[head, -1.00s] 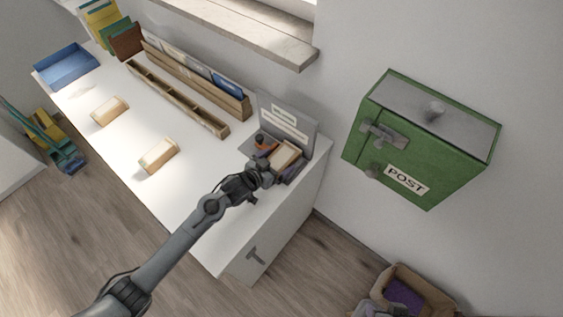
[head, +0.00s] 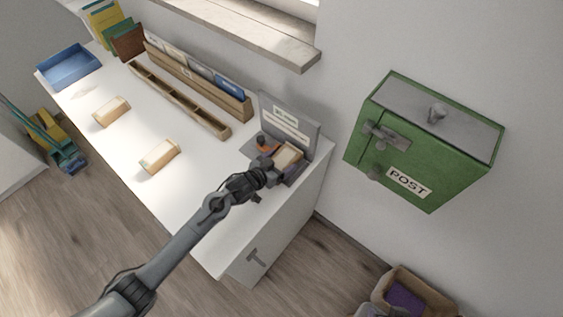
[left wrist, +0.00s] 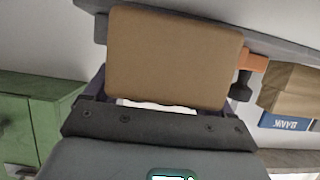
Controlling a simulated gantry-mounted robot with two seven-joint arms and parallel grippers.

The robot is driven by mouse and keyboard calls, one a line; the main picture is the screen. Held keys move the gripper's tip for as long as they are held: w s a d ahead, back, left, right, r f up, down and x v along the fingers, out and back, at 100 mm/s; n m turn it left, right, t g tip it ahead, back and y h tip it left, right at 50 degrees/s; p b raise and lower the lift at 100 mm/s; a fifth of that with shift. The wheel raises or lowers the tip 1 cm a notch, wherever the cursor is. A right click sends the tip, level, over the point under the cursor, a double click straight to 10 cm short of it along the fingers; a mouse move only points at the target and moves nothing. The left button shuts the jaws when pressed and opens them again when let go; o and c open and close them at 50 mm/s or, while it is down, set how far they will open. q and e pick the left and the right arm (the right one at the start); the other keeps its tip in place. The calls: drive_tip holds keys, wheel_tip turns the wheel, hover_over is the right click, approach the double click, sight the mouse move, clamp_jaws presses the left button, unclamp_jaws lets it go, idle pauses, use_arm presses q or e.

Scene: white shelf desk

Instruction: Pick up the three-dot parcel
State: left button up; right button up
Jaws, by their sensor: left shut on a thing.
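My left gripper (head: 278,166) is at the right end of the white desk, in front of a grey sign board. It is shut on a light brown parcel (head: 288,154). In the left wrist view the parcel (left wrist: 175,58) shows as a plain brown face just beyond the gripper (left wrist: 160,112), with purple finger pads at its sides. No dots can be seen on that face. Two other parcels lie on the desk, one in the middle (head: 160,156) and one farther left (head: 111,111); I cannot make out dots on them. My right gripper is not in view.
The grey sign board (head: 290,122) stands behind the held parcel, with an orange and black item (head: 266,146) beside it. A wooden rack (head: 180,97) and a blue tray (head: 68,66) are farther left. A green post box (head: 425,145) hangs at right.

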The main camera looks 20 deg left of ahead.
use_arm(q)
drive_tip(key=shift+r, duration=0.25)
